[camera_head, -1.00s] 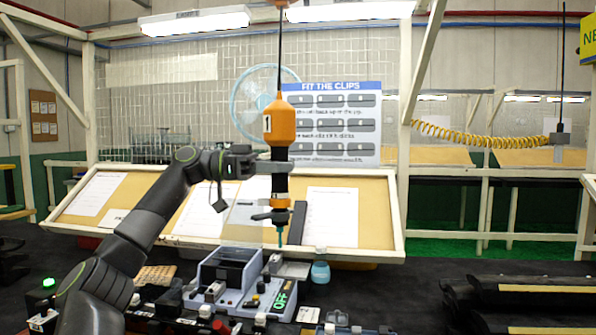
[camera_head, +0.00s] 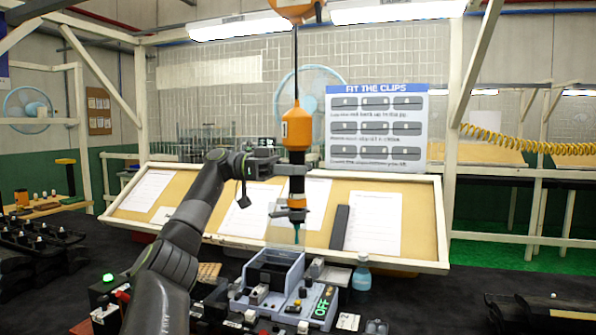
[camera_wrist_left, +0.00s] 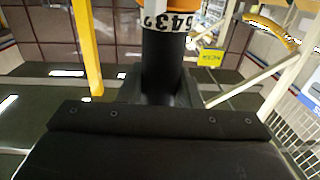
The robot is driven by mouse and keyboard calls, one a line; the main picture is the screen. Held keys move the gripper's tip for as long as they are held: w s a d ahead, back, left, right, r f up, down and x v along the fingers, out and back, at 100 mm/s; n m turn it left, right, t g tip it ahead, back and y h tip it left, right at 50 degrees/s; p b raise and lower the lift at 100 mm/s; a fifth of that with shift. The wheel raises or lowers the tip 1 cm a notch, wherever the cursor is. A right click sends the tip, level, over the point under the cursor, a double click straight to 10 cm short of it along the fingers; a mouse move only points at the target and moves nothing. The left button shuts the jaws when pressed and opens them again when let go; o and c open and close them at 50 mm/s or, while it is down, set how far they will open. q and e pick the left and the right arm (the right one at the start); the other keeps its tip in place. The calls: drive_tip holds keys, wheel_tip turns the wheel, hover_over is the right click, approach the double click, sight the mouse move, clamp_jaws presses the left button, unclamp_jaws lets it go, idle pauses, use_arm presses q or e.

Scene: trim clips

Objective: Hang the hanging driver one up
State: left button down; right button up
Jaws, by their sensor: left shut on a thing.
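The hanging driver (camera_head: 297,129) has an orange upper body, a black grip section, an orange band lower down and a teal tip pointing down. It hangs upright on a dark cord below an orange overhead unit (camera_head: 297,8). My left gripper (camera_head: 291,170) is shut on the driver's black section, just below the orange body. In the left wrist view the driver's black shaft (camera_wrist_left: 163,65) stands between the jaws, with a white number label above. My right gripper is not in view.
A grey fixture box (camera_head: 273,272) with a green-lit OFF panel (camera_head: 322,302) stands below the driver, among small parts. A blue bottle (camera_head: 361,276) is to its right. A slanted board with papers (camera_head: 412,225) stands behind. Dark trays lie at far left and lower right.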

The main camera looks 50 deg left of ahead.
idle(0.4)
use_arm(q)
unclamp_jaws()
idle(0.5)
idle(0.5)
drive_tip(key=r+p+v, duration=0.2)
drive_tip(key=p+v, duration=0.6)
drive_tip(key=v, duration=0.2)
idle(1.4)
